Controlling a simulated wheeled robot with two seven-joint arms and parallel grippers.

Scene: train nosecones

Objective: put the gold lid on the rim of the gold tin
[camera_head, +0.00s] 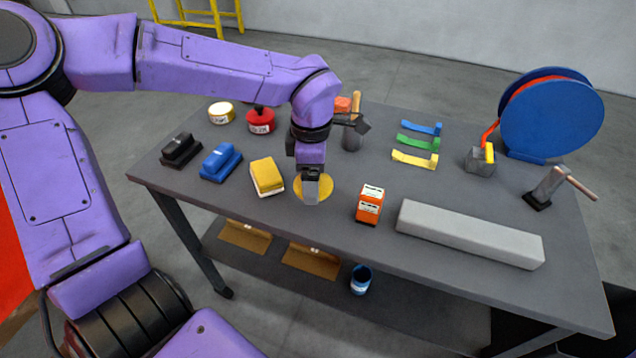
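The gold lid (326,189) is a flat yellow disc near the front middle of the table. My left gripper (311,190) points straight down over it and hides its middle. The fingertips look to be at the lid, but I cannot tell whether they touch it or whether they are open or shut. My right gripper is not in view.
Black (181,150), blue (220,162) and yellow (267,176) blocks lie left of the lid. An orange box (369,204) and a long grey bar (470,234) lie to the right. A blue reel (552,115) stands at the far right.

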